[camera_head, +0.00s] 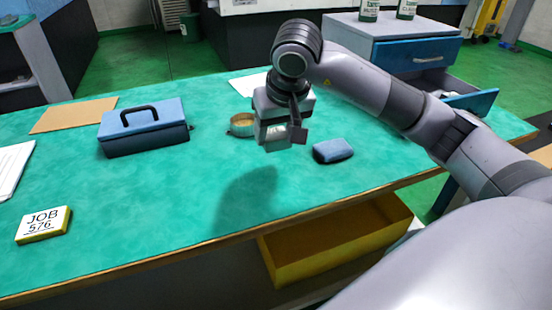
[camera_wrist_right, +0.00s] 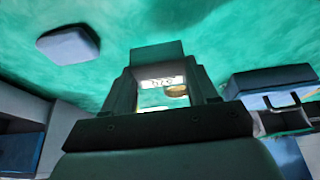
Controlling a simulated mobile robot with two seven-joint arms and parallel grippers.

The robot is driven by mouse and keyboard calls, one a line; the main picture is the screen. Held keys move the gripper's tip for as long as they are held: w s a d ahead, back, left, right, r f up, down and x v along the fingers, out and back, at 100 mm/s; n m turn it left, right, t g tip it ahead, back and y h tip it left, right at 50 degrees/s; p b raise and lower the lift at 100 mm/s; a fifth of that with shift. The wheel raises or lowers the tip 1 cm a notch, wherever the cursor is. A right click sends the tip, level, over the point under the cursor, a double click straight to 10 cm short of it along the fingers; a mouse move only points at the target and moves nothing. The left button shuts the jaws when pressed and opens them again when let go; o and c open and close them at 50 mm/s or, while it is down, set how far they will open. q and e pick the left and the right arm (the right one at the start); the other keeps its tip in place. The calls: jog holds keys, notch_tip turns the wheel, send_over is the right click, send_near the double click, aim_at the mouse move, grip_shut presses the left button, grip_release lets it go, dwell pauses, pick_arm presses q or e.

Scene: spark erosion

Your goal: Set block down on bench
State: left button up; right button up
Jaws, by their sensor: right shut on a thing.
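My right gripper (camera_head: 286,135) hangs above the middle of the bench (camera_head: 140,205), a green-topped table. It is shut on a small dark grey block (camera_head: 298,135), which shows at the fingertips. In the right wrist view the block (camera_wrist_right: 157,54) is a dark square piece spanning the tips of the two fingers. The block appears clear of the bench top, and a broad shadow falls on the bench below and to the left. The gripper hides part of the block. My left gripper is not in view.
A blue rounded pad (camera_head: 333,150) lies right of the gripper. A round brass-coloured tin (camera_head: 242,125) and blue toolbox (camera_head: 144,128) stand to the left. A yellow JOB 576 sign (camera_head: 43,225) lies front left. The bench's front middle is clear. A yellow drawer (camera_head: 335,240) shows below.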

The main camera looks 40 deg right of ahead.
aim_at(279, 149)
jog(key=shift+f+b, duration=0.4)
jog(key=shift+f, duration=2.75)
jog(key=shift+f, duration=0.15)
jog(key=o, duration=1.5)
jog(key=p+v, duration=0.1)
jog(key=v, duration=1.1)
jog(key=shift+s+p, duration=0.1)
jog(key=shift+p, duration=0.25)
